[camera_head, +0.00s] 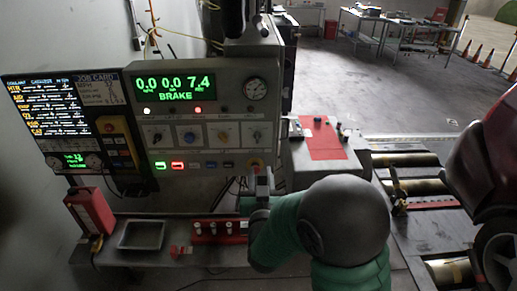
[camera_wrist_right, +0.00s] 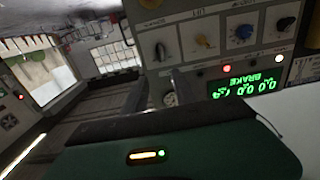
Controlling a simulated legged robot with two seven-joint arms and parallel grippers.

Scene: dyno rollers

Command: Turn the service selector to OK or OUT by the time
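I cannot read which is the service selector. My right gripper (camera_head: 262,182) is at the panel's lower right edge, below the knob row. Its fingertips are too small and dark to judge. My left gripper is not in view.
A green display (camera_head: 175,86) reads 0.0 0.0 7.4 BRAKE. A job card (camera_head: 97,88) hangs beside a dark screen (camera_head: 47,105). Rollers (camera_head: 407,160) and a red vehicle (camera_head: 490,150) are right.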

